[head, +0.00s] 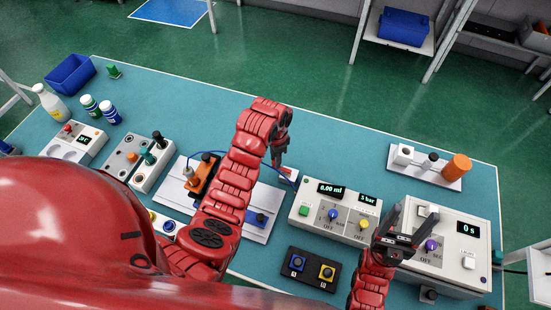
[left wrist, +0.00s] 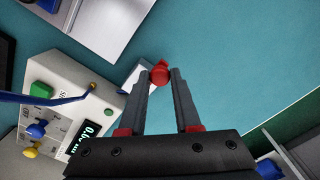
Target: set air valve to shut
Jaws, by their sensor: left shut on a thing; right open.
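My left gripper (head: 278,160) points down beside the left end of the white dispenser box (head: 318,214). In the left wrist view its fingers (left wrist: 160,82) are shut on a small red knob (left wrist: 160,74), which looks like the air valve's handle. A pale block (left wrist: 134,78) beside the knob, partly behind the left finger, looks like the valve's body. In the head view the gripper largely hides the valve, so its setting cannot be read. The dispenser's displays read 0.00 ml and 5 bar. My right gripper (head: 410,222) is open and empty, above the timer box (head: 452,272).
A blue hose (left wrist: 40,99) runs to the dispenser box. A black box (head: 310,268) with blue and yellow buttons lies in front of it. A white tray (head: 420,172) with an orange cylinder (head: 456,166) stands at the right. The table (head: 350,140) behind the dispenser is clear.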

